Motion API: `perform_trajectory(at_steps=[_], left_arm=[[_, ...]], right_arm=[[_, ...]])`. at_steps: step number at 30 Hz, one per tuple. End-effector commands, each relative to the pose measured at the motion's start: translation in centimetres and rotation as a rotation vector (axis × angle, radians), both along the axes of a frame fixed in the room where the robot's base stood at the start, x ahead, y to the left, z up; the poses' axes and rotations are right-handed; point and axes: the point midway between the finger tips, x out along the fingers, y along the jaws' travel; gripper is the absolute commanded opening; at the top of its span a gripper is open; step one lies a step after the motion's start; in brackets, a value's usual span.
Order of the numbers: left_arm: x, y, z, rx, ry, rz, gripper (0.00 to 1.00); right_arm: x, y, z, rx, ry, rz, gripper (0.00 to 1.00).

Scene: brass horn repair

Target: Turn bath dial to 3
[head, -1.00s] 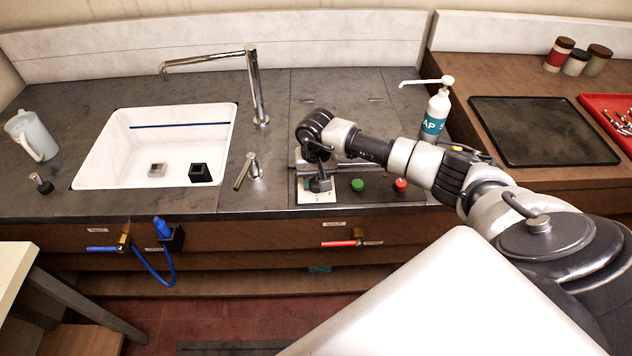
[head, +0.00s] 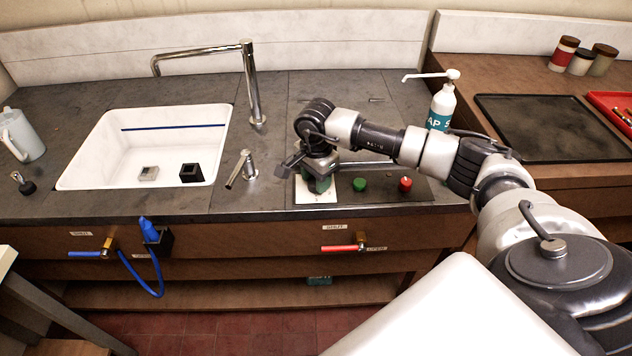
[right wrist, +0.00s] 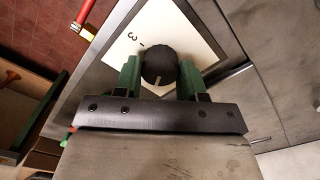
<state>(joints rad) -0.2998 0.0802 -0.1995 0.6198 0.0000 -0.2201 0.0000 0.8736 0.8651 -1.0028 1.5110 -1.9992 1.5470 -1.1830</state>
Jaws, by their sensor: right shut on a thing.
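The bath dial (right wrist: 158,67) is a round black knob on a white plate (right wrist: 182,25). A "3" (right wrist: 132,36) with a short tick is printed on the plate, up and left of the knob in the right wrist view. A pale pointer line on the knob shows at its lower edge, not at the 3. My right gripper (right wrist: 160,72) has its green fingers shut on the dial, one on each side. In the head view the right gripper (head: 318,183) covers the dial, and the white plate (head: 303,190) shows around it. My left gripper is not in view.
A green button (head: 359,184) and a red button (head: 405,184) sit right of the plate. A small metal lever (head: 240,170) stands to its left, beside the white sink (head: 100,180). A soap bottle (head: 441,108) stands behind my right arm.

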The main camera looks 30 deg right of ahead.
Motion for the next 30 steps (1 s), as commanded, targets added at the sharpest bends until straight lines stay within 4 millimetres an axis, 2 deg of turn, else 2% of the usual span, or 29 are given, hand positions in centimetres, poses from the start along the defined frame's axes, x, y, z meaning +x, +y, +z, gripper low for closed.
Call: perform_trajectory(at_steps=[9, 30], left_arm=[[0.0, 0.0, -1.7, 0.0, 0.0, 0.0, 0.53], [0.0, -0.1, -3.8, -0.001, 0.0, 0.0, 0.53]], right_arm=[[0.0, -0.1, -0.1, -0.002, -0.005, -0.301, 0.17], [-0.1, 0.0, 0.1, 0.0, -0.005, -0.967, 0.17]])
